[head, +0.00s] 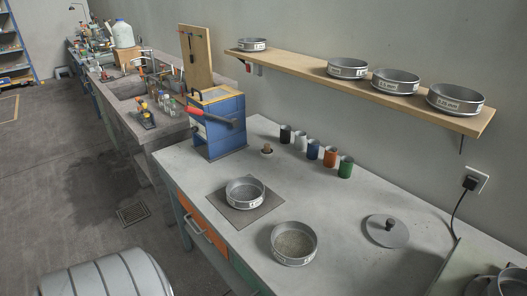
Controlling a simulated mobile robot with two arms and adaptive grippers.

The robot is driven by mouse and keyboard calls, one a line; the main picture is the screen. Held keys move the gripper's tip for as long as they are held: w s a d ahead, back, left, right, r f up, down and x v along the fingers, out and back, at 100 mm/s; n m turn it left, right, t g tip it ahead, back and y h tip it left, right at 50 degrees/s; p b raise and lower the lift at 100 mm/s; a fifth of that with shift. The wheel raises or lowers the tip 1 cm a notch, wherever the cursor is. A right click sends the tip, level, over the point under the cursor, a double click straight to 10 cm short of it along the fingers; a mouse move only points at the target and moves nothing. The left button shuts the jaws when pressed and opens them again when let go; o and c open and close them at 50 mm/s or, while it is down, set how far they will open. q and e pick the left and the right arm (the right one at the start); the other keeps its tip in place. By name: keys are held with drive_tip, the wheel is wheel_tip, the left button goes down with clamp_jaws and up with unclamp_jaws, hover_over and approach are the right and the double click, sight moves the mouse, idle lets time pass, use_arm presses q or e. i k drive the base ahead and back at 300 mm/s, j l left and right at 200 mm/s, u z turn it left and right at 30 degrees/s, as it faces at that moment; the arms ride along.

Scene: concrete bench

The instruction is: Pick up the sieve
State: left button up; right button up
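One round metal sieve (245,193) with a white label stands on a dark square mat (262,214) on the bench. A second round sieve or pan (293,243), with grainy grey-brown material inside and a white label, stands nearer on the bare bench top. Several more labelled sieves stand on the wooden wall shelf, among them one at its right end (454,99) and one at its left end (252,44). I cannot tell which sieve the task names. Neither of my grippers is in view.
A grey lid with a black knob (387,231) lies right on the bench (350,208). Several coloured cups (313,149) line the back. A blue box-like device (218,125) with a red handle stands at the left end. A ribbed metal drum (105,276) stands on the floor.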

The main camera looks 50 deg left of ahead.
sight(294, 244)
drive_tip(key=u, duration=1.2)
drive_tip(key=z, duration=1.65)
drive_tip(key=u, duration=1.65)
drive_tip(key=j, duration=0.45)
drive_tip(key=i+j+z, duration=0.1)
drive_tip(key=j, duration=0.35)
